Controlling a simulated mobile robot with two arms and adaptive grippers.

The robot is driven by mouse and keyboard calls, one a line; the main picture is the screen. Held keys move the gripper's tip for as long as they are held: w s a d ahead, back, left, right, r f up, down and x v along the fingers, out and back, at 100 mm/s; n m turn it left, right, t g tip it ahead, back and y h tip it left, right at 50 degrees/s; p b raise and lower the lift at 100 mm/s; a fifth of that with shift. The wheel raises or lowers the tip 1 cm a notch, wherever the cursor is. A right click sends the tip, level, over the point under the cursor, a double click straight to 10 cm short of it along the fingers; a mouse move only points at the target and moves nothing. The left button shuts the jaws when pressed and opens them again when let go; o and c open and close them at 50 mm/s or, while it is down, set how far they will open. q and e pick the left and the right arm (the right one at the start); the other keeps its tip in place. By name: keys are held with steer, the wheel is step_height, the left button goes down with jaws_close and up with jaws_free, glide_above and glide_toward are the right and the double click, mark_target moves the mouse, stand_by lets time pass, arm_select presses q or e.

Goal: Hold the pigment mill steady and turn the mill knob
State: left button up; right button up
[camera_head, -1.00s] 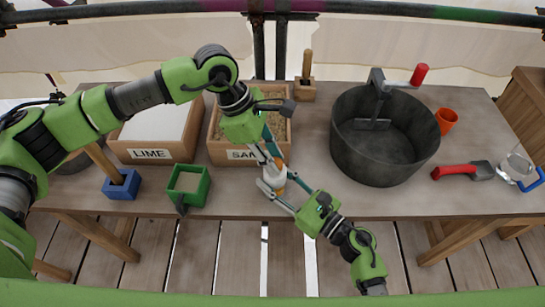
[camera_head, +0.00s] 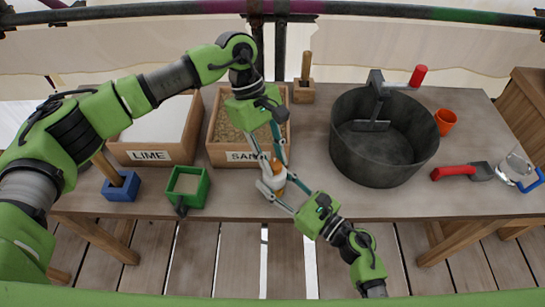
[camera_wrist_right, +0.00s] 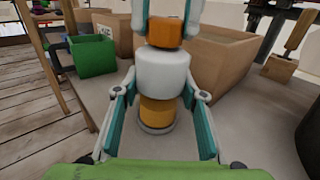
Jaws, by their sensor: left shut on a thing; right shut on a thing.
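The pigment mill (camera_wrist_right: 163,72) stands upright on the table in the right wrist view, with a white body, an orange band below it and a grey foot. The orange mill knob (camera_wrist_right: 165,33) is on top. The mill shows small and partly covered in the head view (camera_head: 279,171). My left gripper (camera_head: 270,164) comes from above and is shut on the knob; its pale fingertips flank the knob in the right wrist view. My right gripper (camera_head: 275,194) comes from the front and is shut on the mill's body, with a finger on either side.
Behind stand the sand box (camera_head: 222,155) and lime box (camera_head: 122,152). A green box (camera_head: 203,188) and blue block (camera_head: 121,187) are left. A large dark bucket (camera_head: 384,165) is right, with a red-handled scoop (camera_head: 452,173) beyond. The table's front edge is close to the mill.

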stand_by(0.4)
arm_select(q)
steer(key=o, duration=1.1)
steer(key=shift+r, duration=0.15)
steer(key=v, duration=1.1)
steer(key=shift+w+a+r, duration=0.1)
steer(key=shift+a+r, duration=0.05)
steer(key=shift+r, duration=0.2)
arm_select(e)
steer(key=o, duration=1.3)
